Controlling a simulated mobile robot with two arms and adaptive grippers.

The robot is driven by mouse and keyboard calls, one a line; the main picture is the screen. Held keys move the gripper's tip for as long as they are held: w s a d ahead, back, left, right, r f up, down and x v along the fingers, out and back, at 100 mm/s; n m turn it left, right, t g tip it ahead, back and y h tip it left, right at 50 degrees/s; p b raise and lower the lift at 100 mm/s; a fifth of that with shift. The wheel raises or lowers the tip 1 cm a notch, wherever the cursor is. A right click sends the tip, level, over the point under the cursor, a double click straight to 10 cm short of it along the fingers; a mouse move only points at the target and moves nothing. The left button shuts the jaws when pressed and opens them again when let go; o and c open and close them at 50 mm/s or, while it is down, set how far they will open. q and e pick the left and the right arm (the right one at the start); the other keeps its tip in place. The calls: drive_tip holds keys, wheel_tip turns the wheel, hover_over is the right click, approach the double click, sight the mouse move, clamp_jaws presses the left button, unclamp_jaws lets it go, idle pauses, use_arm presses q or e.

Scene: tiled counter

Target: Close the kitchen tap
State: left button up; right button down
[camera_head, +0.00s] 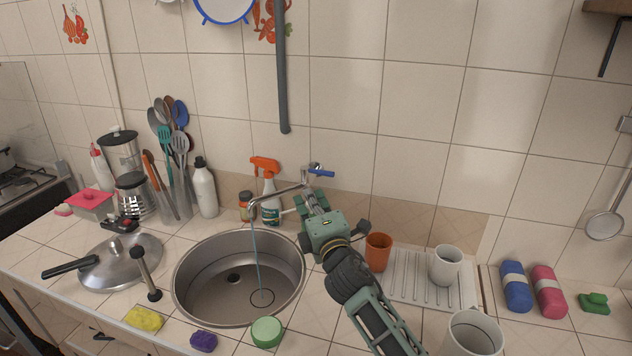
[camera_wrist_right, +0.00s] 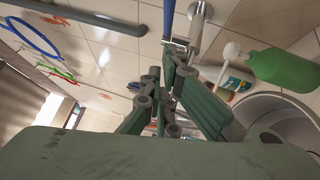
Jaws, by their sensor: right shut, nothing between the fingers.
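The kitchen tap (camera_head: 290,190) comes out of the tiled wall above the round sink. A thin stream of water (camera_head: 257,255) runs from its spout into the sink (camera_head: 205,302). Its blue lever handle (camera_head: 322,173) points to the right in the head view. In the right wrist view the blue handle (camera_wrist_right: 169,18) is just beyond the fingertips, beside the chrome tap body (camera_wrist_right: 198,25). My right gripper (camera_head: 310,196) is shut and empty, just below and in front of the handle; whether it touches is unclear. Its fingers also show in the wrist view (camera_wrist_right: 176,55). My left gripper is not in view.
An orange-topped spray bottle (camera_head: 268,195) stands behind the spout. A grey pipe (camera_head: 282,70) hangs above. A pan lid (camera_head: 120,262) lies left of the sink.

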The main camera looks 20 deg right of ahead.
sight(318, 171)
drive_tip(key=w+d, duration=0.2)
drive_tip(key=w+d+r+p, duration=0.1)
drive_tip(key=w+d, duration=0.1)
drive_tip(key=w, duration=0.1)
drive_tip(key=shift+d+r, duration=0.1)
drive_tip(key=shift+d, duration=0.3)
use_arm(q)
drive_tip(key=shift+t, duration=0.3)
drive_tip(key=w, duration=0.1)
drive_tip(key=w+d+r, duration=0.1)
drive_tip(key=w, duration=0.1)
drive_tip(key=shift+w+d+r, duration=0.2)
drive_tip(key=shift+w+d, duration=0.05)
use_arm(e)
drive_tip(key=shift+r, duration=0.1)
